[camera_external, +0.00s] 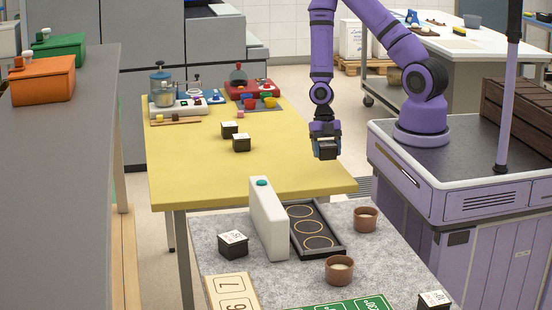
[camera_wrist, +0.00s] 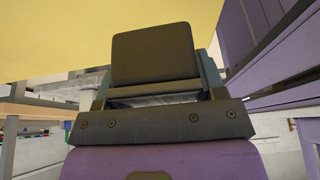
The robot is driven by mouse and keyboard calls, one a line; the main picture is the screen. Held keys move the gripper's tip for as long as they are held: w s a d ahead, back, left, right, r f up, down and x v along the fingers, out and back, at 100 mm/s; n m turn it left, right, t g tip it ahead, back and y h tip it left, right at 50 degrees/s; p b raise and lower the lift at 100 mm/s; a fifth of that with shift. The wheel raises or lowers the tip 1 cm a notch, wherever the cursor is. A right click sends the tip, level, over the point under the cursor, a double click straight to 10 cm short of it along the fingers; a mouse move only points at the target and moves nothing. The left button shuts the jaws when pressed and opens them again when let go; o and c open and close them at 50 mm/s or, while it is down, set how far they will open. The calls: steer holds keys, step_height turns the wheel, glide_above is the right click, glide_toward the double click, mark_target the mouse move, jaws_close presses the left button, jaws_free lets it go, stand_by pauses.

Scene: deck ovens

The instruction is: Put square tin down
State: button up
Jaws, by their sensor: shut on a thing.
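My gripper (camera_external: 326,150) hangs from the purple arm, pointing down, in the external view. It shows near the right edge of the yellow table (camera_external: 300,178); its exact height above the table cannot be told. It is shut on a dark, square-faced thing, which I take to be the square tin (camera_wrist: 157,55). In the wrist view this dark face fills the space between the jaws, with the yellow surface behind it. The jaws hide much of the tin in the external view.
Two dark blocks with white tops (camera_external: 241,143) stand mid-table. Kitchen toys (camera_external: 178,103) fill its far end. The yellow table's near right part is bare. The grey speckled table (camera_external: 215,266) in front holds an upright white panel (camera_external: 268,218), a black tray (camera_external: 330,250) and brown pots (camera_external: 339,272).

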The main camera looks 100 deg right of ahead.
glide_above(279, 174)
steer(key=d, duration=0.1)
steer(key=shift+s+d+f, duration=0.15)
steer(key=shift+s+f, duration=0.05)
steer(key=shift+f, duration=0.5)
steer(key=shift+w+f, duration=0.15)
steer(key=shift+f, duration=0.2)
steer(key=shift+d+f, duration=0.1)
steer(key=shift+f, duration=1.3)
steer(key=shift+f, duration=0.15)
steer(key=o, duration=1)
steer(key=shift+o, duration=0.2)
